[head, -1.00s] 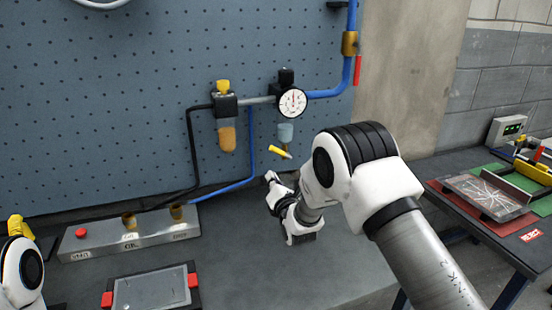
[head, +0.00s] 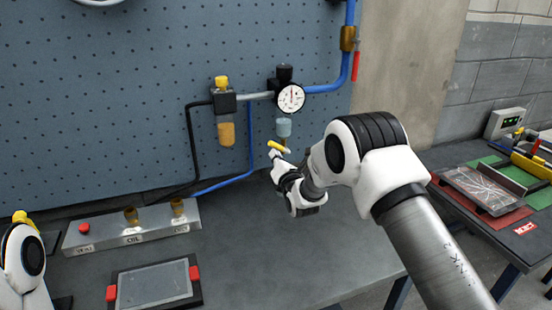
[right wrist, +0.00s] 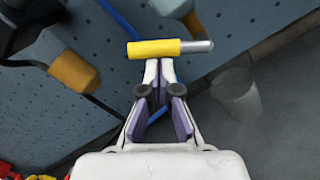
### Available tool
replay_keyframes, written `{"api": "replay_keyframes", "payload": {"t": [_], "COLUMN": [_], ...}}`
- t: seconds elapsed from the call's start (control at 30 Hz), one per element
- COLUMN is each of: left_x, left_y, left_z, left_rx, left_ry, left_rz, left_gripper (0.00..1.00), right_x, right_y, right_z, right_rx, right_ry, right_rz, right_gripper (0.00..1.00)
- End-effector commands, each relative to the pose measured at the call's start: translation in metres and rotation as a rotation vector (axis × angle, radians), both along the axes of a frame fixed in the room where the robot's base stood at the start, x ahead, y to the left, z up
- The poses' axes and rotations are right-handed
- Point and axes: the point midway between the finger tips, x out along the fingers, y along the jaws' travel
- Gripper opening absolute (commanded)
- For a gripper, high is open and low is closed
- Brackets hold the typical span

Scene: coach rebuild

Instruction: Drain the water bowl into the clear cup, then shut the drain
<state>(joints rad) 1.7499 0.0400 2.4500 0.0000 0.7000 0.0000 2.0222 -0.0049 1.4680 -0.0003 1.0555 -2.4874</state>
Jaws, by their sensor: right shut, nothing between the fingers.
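The pale blue water bowl (head: 284,128) hangs under the gauge on the pegboard. Its yellow drain handle (head: 278,147) sticks out sideways below it. My right gripper (head: 274,157) is shut and empty, its tips just below the handle. In the right wrist view the closed fingertips (right wrist: 159,63) are at the yellow handle (right wrist: 153,49), touching or almost touching it. The bowl's lower end (right wrist: 172,6) shows at the top edge. The clear cup (right wrist: 236,97) stands on the bench to the right in that view; my right arm hides it in the head view.
An amber bowl (head: 226,133) hangs left of the water bowl, near a black and a blue hose (head: 222,184). A metal box (head: 130,229) and a dark tablet (head: 153,285) lie on the bench at left. A second table stands at right.

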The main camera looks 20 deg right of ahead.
Motion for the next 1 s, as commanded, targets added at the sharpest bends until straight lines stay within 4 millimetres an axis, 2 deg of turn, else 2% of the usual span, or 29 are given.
{"api": "replay_keyframes", "payload": {"t": [0.57, 0.77, 1.0], "left_x": [0.000, 0.000, 0.000], "left_y": [0.000, 0.000, 0.000], "left_z": [-0.009, -0.017, -0.033], "left_rx": [0.000, 0.000, 0.000], "left_ry": [0.000, 0.000, 0.000], "left_rz": [0.000, 0.000, 0.000], "left_gripper": [0.42, 0.42, 0.42], "right_x": [0.000, 0.000, 0.000], "right_y": [-0.001, -0.003, -0.009], "right_z": [0.005, 0.009, 0.018], "right_rx": [0.094, 0.191, 0.397], "right_ry": [0.001, 0.003, 0.010], "right_rz": [-0.001, -0.001, 0.000], "right_gripper": [0.00, 0.00, 0.00]}}
